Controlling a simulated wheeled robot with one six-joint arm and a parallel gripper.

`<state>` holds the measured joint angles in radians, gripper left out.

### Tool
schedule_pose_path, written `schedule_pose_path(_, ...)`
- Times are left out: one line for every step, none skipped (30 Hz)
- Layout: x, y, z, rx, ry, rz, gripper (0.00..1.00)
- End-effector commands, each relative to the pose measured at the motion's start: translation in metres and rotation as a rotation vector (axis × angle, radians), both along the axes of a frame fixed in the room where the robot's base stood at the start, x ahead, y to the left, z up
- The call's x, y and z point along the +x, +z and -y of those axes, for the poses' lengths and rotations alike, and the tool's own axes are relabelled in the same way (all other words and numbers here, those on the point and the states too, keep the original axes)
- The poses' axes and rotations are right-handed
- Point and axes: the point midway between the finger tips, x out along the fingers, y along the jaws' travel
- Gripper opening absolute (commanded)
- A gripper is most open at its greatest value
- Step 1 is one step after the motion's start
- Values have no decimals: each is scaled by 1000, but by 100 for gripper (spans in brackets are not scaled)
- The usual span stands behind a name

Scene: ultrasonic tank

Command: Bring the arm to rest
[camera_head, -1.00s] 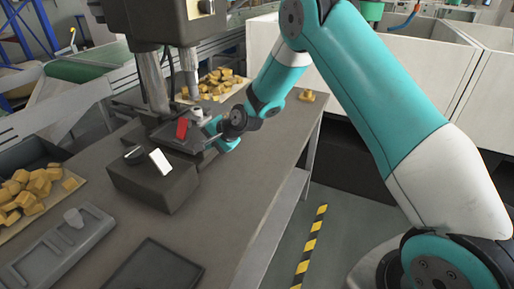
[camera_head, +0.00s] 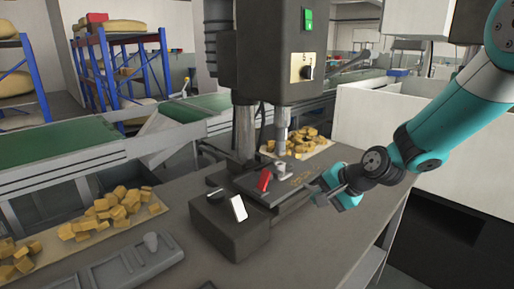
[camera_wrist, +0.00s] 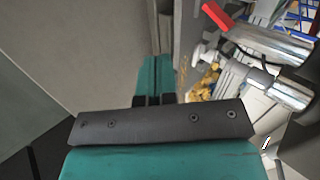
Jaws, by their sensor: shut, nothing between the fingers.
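My teal arm (camera_head: 455,120) reaches in from the upper right of the head view, over the right side of the grey workbench (camera_head: 330,235). My gripper (camera_head: 318,194) is at its end, beside the base of the machine and to the right of the red part. In the wrist view the gripper's teal fingers (camera_wrist: 154,78) lie together with nothing between them. Whether the fingertips touch the machine's base cannot be told.
A dark press-like machine (camera_head: 272,50) stands on the bench, with a red part (camera_head: 264,180) and a black box with a white switch (camera_head: 232,228) by its base. Yellow blocks (camera_head: 112,206) lie in piles at the left and behind. A grey tray (camera_head: 130,268) is at front left.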

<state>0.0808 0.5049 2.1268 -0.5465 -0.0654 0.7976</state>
Motion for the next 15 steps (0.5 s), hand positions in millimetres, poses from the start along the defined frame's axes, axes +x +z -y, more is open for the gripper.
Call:
schedule_pose_path(-19, 18, -15, -42, 91, 14, 0)
schedule_pose_path(-33, 27, -23, -75, 158, 19, 0)
schedule_pose_path(-55, 40, -34, -122, 255, 27, 0)
schedule_pose_path(-73, 48, -41, -160, 334, 34, 0)
schedule_pose_path(-93, 57, -47, -196, 414, 40, 0)
schedule_pose_path(-119, 67, -54, -246, 522, 50, 0)
schedule_pose_path(-139, 73, -58, -279, 601, 58, 0)
schedule_pose_path(-158, 78, -61, -311, 680, 65, 0)
schedule_pose_path(-183, 84, -63, -351, 778, 74, 0)
schedule_pose_path(-201, 88, -64, -377, 848, 82, 0)
schedule_pose_path(-217, 91, -64, -402, 914, 89, 0)
schedule_pose_path(-237, 94, -63, -431, 993, 97, 0)
schedule_pose_path(-250, 95, -61, -450, 1047, 101, 0)
schedule_pose_path(-262, 97, -60, -465, 1093, 106, 0)
schedule_pose_path(-275, 98, -58, -483, 1148, 111, 0)
